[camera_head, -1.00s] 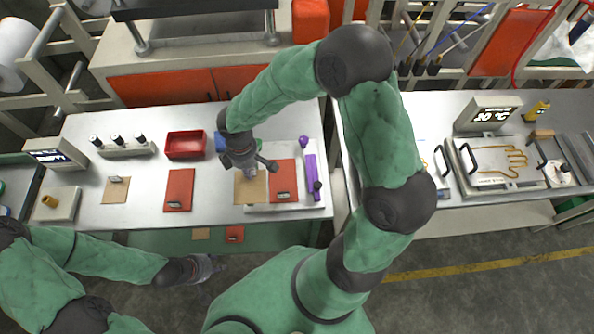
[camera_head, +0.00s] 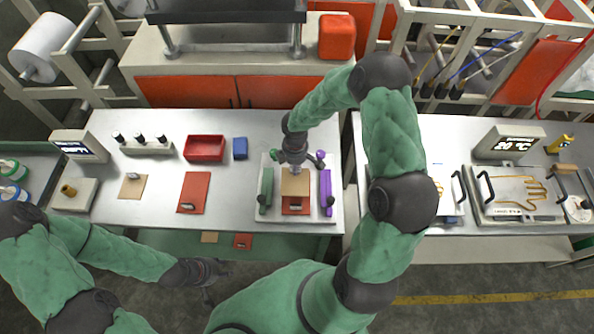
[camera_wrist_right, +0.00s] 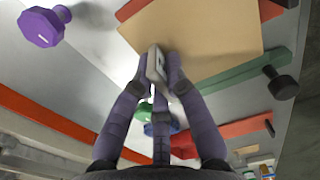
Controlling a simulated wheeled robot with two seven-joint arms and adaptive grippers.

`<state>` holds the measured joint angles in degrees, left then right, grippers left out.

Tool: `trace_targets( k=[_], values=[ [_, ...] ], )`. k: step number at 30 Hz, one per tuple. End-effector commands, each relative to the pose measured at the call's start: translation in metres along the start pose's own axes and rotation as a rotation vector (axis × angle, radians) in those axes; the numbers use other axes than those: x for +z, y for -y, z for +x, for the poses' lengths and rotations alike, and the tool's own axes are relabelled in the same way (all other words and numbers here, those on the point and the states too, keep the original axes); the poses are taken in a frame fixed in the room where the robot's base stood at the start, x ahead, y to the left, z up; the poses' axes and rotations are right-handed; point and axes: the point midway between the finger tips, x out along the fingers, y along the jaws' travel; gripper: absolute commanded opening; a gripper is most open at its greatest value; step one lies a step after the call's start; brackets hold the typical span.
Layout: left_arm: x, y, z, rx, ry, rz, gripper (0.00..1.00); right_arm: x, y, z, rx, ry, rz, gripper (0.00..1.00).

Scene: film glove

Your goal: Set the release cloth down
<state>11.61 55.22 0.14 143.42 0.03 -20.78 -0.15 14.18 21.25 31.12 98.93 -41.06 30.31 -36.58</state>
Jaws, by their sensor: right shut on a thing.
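My right gripper (camera_head: 294,168) is shut on the tan release cloth (camera_head: 295,186), by a small grey grip tab. The cloth is over a pale plate (camera_head: 262,214) and covers most of a red sheet (camera_head: 296,209) there. It lies between a green bar (camera_head: 267,187) and a purple bar (camera_head: 326,188). In the right wrist view the fingers (camera_wrist_right: 158,75) pinch the tab at the edge of the tan cloth (camera_wrist_right: 200,35). I cannot tell whether the cloth touches the red sheet. My left gripper (camera_head: 207,272) is empty in front of the bench; its opening is unclear.
On the bench are another tan piece (camera_head: 132,188), a red sheet (camera_head: 194,190), a red tray (camera_head: 204,148), a blue block (camera_head: 240,148) and a bottle rack (camera_head: 146,147). A purple knob (camera_wrist_right: 42,27) stands close to the right gripper. Bare bench lies left of the plate.

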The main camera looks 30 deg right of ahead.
Motion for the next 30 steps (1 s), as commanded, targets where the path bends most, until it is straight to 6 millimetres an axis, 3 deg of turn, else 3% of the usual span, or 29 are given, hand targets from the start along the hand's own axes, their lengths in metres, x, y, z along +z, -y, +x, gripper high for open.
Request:
trace_targets(
  k=[9,22,23,24,25,30],
  values=[
    [0.000,0.000,0.001,0.000,0.000,0.000,0.40,0.006,-0.004,0.036,-0.004,0.002,0.000,0.00],
    [0.000,0.002,0.005,0.000,0.000,0.000,0.40,0.005,-0.005,0.043,-0.001,0.001,0.001,0.00],
    [0.000,0.001,0.004,0.000,0.000,0.000,0.40,0.005,-0.005,0.042,-0.001,0.001,0.001,0.23],
    [0.000,0.001,0.003,0.000,0.000,0.000,0.40,0.005,-0.005,0.042,-0.001,0.001,0.001,0.34],
    [0.000,0.001,0.003,0.000,0.000,0.000,0.40,0.005,-0.005,0.042,-0.001,0.001,0.001,0.38],
    [0.000,0.001,0.003,0.000,0.000,0.000,0.40,0.005,-0.005,0.042,-0.001,0.001,0.001,0.38]
  ],
)
